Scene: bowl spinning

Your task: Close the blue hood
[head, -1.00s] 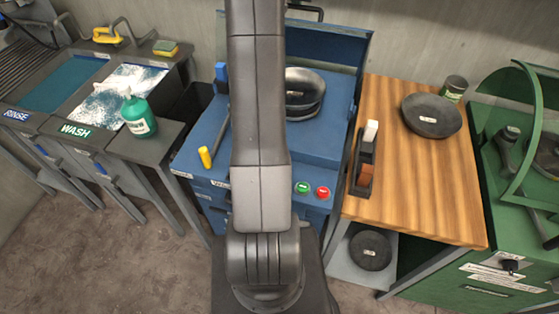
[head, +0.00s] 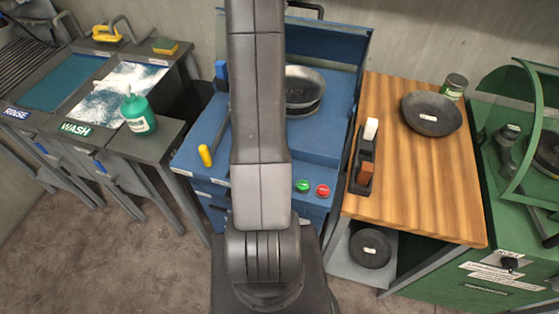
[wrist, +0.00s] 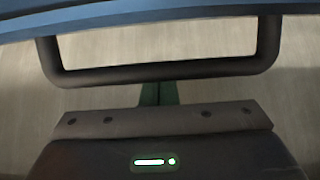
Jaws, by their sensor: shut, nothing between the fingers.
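The blue hood (head: 330,42) stands raised at the back of the blue machine (head: 335,115). Its dark handle (head: 305,9) shows at the hood's top edge, partly behind my arm. In the wrist view the handle (wrist: 165,72) is a dark U-shaped bar below the hood's blue edge (wrist: 160,17). My gripper (wrist: 158,88) has its green fingers together with nothing between them, and their tips are at the middle of the bar. I cannot tell whether they touch it. In the head view my arm hides the gripper.
A metal bowl (head: 305,83) sits on the machine, partly hidden by my arm. A yellow-handled lever (head: 205,155) and green (head: 303,186) and red (head: 322,191) buttons are at its front. A wooden table (head: 410,185) stands right, wash basins (head: 88,130) left.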

